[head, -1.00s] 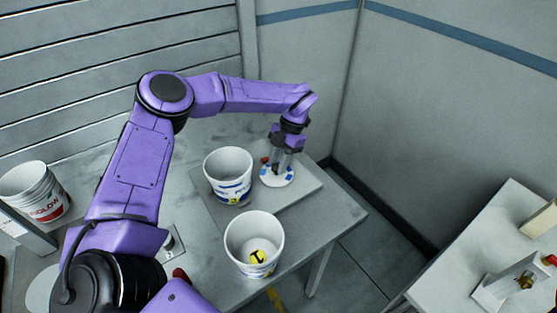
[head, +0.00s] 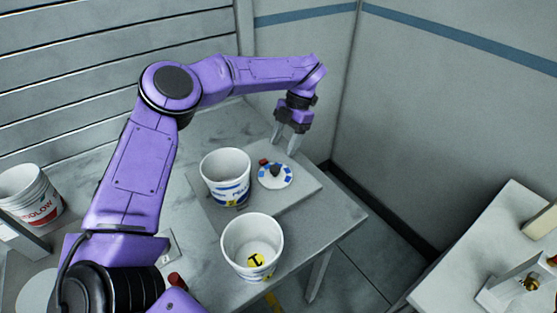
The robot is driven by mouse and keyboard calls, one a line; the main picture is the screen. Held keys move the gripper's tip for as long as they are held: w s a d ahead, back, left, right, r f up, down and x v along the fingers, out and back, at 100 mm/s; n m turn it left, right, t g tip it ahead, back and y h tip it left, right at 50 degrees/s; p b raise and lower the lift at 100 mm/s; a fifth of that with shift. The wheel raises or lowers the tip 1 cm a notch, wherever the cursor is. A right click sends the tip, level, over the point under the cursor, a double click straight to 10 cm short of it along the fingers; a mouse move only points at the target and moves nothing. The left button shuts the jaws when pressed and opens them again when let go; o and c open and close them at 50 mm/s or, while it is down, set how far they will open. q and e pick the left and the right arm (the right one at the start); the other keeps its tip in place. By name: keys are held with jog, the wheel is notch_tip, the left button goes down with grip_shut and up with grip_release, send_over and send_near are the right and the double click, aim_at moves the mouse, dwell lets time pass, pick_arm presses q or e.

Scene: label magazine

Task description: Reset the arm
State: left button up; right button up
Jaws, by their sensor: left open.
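My left arm reaches in from the left over the grey table. My left gripper (head: 288,142) is open and empty, pointing down, above and slightly behind a small white disc with blue marks (head: 273,181). A dark knob and a small red piece sit on or beside the disc. The gripper is apart from the disc. The disc lies on a raised grey plate (head: 303,188) at the table's back right. My right gripper is not in view.
A white tub with blue print (head: 226,187) stands left of the disc. Stacked white tubs (head: 32,195) are at far left. A second table (head: 455,270) is at right; walls close the back.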

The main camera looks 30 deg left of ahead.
aim_at(275, 168)
pick_arm(q)
jog(key=v, duration=0.3)
jog(key=shift+r, duration=0.2)
jog(key=p+x, duration=0.2)
jog(key=x, duration=0.8)
jog(key=shift+s+f, duration=0.15)
jog(key=shift+f, duration=0.05)
jog(key=shift+n, duration=0.3)
